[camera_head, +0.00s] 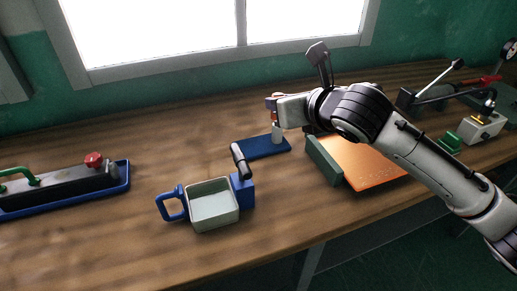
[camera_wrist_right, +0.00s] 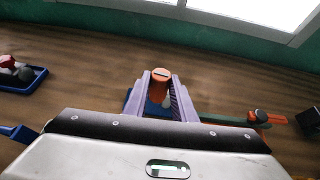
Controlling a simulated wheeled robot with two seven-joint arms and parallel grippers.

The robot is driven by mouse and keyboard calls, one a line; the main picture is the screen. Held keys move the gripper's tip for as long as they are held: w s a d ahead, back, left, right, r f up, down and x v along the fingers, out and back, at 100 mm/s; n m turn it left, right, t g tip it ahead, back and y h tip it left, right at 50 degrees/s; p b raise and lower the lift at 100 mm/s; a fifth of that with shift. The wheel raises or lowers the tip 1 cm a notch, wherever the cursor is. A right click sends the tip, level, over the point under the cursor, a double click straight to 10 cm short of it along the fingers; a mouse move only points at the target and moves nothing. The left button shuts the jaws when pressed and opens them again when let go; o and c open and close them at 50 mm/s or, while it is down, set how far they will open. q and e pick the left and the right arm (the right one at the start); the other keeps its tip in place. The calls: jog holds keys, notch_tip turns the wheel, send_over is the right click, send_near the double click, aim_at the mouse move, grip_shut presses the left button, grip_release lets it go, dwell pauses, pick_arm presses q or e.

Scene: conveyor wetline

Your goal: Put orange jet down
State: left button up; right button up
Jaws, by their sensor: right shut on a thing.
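My right gripper (camera_head: 274,118) reaches in from the right in the head view and is above the blue mat (camera_head: 262,148). In the right wrist view its purple fingers (camera_wrist_right: 162,98) are shut on the orange jet (camera_wrist_right: 160,76), whose round orange top has a dark slot. A pale lower part of the held piece shows below the fingers in the head view, close to the mat; I cannot tell whether it touches. The mat shows partly behind the fingers in the wrist view. My left gripper is not in view.
A cream basin (camera_head: 213,207) with a blue handle and a blue block (camera_head: 242,190) stands in front of the mat. An orange board (camera_head: 368,165) with a green edge bar (camera_head: 323,163) lies to the right. A blue tray (camera_head: 123,180) holds equipment at left. Bare wood lies between.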

jog(key=w+a+f+n+y+b, duration=0.1)
jog(key=w+a+f+n+y, duration=0.15)
jog(key=w+a, duration=0.35)
send_over(249, 151)
jog(key=shift+m+g+h, duration=0.35)
jog(key=shift+g, duration=0.05)
notch_tip(249, 151, down, 6)
jog(key=shift+s+r, duration=0.1)
jog(key=shift+f+b, duration=0.35)
jog(key=shift+f, duration=1.8)
jog(key=shift+f, duration=0.15)
jog(key=o, duration=1)
